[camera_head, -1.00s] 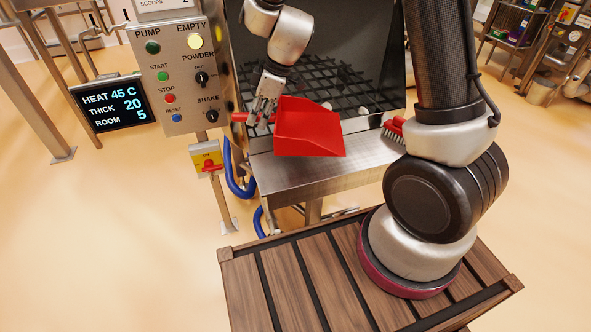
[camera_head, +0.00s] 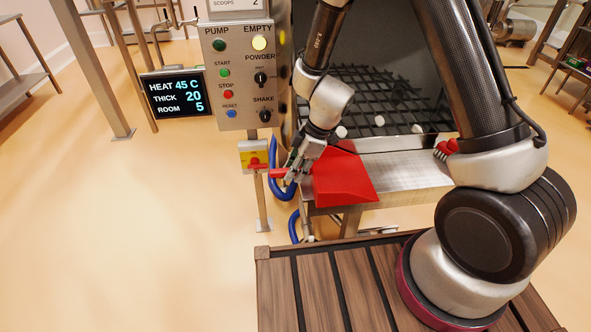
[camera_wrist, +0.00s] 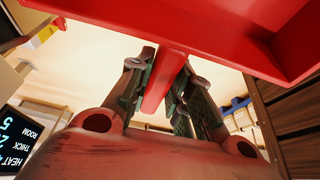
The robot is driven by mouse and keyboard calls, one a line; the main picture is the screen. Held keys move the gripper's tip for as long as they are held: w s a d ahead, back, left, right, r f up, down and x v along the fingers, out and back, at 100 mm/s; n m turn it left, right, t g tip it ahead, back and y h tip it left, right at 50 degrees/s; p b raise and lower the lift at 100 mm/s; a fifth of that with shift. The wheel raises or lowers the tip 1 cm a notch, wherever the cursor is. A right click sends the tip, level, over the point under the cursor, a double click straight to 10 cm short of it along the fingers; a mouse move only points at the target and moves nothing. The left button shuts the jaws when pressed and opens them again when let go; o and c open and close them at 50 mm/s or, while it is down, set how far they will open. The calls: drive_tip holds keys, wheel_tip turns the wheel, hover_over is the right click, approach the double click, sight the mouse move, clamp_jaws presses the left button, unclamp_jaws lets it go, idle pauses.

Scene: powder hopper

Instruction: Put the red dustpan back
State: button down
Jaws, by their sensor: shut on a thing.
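The red dustpan (camera_head: 343,177) is in my gripper, in front of the hopper and over the left part of the steel shelf's front edge. My gripper (camera_head: 292,172) is shut on its handle, which sticks out to the left between the fingers. In the wrist view my gripper's fingers (camera_wrist: 166,95) stand on both sides of the red handle (camera_wrist: 163,82), and the red pan (camera_wrist: 215,30) fills the top of the picture. I cannot tell whether the pan touches the shelf.
The steel shelf (camera_head: 410,172) lies before the hopper's black grid (camera_head: 375,100), with several white lumps on it. A red brush (camera_head: 446,148) is partly hidden by my arm. The control panel (camera_head: 240,75), yellow switch box (camera_head: 253,156) and blue hose (camera_head: 275,165) are close at left.

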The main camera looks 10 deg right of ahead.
drive_tip(key=c, duration=1.3)
unclamp_jaws()
drive_tip(key=s+d+r+m, duration=0.1)
drive_tip(key=d+r, duration=0.2)
drive_tip(key=r, duration=0.4)
drive_tip(key=d+r+m+t, duration=0.1)
drive_tip(key=d+r, duration=0.3)
drive_tip(key=r, duration=0.2)
drive_tip(key=s+d+r+m, duration=0.1)
drive_tip(key=d+r, duration=0.2)
drive_tip(key=r, duration=0.4)
drive_tip(key=s+d+r+m+t+h, duration=0.1)
drive_tip(key=s+d+r+m, duration=0.3)
drive_tip(key=s+d+m, duration=0.1)
drive_tip(key=s+d+r+m+t+h, duration=0.1)
drive_tip(key=s+d+r+m+h, duration=0.1)
drive_tip(key=s+d+r+m, duration=0.2)
drive_tip(key=s+d+r+m+t+h, duration=0.1)
drive_tip(key=s+d+r+m, duration=0.4)
drive_tip(key=s+d, duration=0.3)
drive_tip(key=shift+d+m, duration=0.5)
drive_tip(key=shift+d, duration=0.35)
